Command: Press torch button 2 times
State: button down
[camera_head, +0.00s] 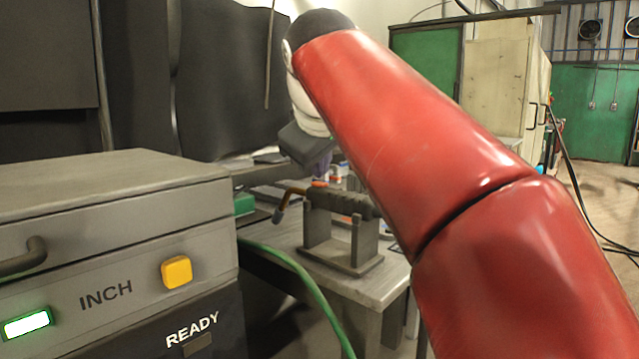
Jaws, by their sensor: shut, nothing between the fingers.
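The torch (345,201) lies level in a grey cradle on the metal table, with a dark cylindrical body and a bent copper-coloured neck (287,196) pointing left and down. A small orange-red piece (319,184) shows at the top of the torch; I cannot tell whether it is its button. My gripper (310,150) is a dark grey block beyond my red arm, above and behind the torch in the picture. It is shut and holds nothing. Its fingertips are hardly visible, and whether it touches anything cannot be seen. My arm hides the torch's right end.
A grey control box (110,215) stands at left with a yellow button (176,272) beside the word INCH, a lit whitish-green lamp (27,323) and a dark READY window (197,345). A green hose (300,275) runs down past the table (375,285). Small items lie behind the torch.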

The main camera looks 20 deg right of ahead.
jog(key=shift+f+b, duration=0.35)
jog(key=shift+f, duration=0.1)
dwell(0.4)
jog(key=shift+r, duration=0.1)
jog(key=shift+r+p, duration=0.75)
jog(key=shift+p, duration=0.2)
notch_tip(320, 180, up, 3)
jog(key=p, duration=0.3)
jog(key=shift+r, duration=1)
